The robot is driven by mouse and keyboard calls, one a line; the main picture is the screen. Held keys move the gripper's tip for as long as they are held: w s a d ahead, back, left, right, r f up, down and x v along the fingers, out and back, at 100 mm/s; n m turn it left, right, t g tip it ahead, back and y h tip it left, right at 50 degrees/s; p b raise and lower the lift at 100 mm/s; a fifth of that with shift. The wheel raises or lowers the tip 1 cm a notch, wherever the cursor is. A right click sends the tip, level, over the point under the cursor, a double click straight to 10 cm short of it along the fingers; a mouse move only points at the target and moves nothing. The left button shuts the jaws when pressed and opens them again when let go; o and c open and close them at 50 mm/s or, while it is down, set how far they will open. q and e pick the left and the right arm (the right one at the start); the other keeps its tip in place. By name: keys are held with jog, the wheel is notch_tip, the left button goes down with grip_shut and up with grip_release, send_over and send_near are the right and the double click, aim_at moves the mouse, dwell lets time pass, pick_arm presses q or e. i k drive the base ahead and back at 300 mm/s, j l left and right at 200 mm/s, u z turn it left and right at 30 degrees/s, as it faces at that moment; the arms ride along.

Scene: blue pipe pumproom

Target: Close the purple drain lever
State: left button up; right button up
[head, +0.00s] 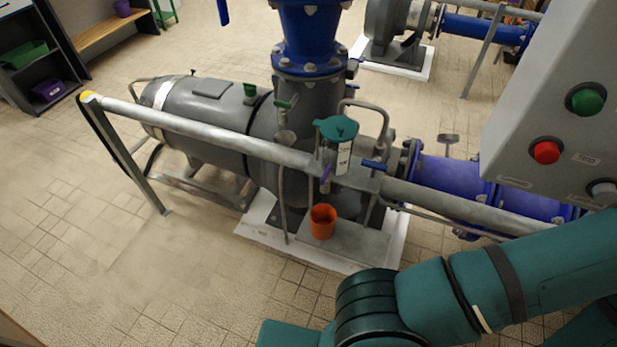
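The small purple drain lever (326,174) is in the middle of the head view, below a clear cylinder with a teal lid (336,128). It looks steeply slanted, and it is too small to tell whether its valve is open. An orange cup (322,222) stands on the pump's plinth beneath it. My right arm comes in from the right along the lower edge, well in front of the lever, and its gripper is out of frame. My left arm and gripper are not in view.
A grey guard rail (230,138) crosses in front of the pump close to the lever. A blue lever (374,165) and a green lever (287,103) are nearby. A control box (560,110) with buttons fills the upper right. Tiled floor (110,260) is clear at lower left.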

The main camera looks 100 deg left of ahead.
aim_at(325, 179)
jog(key=l+u, duration=0.1)
jog(key=u, duration=0.35)
jog(key=l+u, duration=0.1)
jog(key=u, duration=0.35)
jog(key=k+l+u, duration=0.1)
jog(key=u, duration=2.2)
jog(key=k+l+u, duration=0.2)
jog(key=l+u, duration=0.15)
jog(key=k+l+u, duration=0.2)
jog(key=l+u, duration=0.15)
jog(key=l, duration=0.2)
jog(key=k+l+u, duration=0.3)
jog(key=i+l+u, duration=0.25)
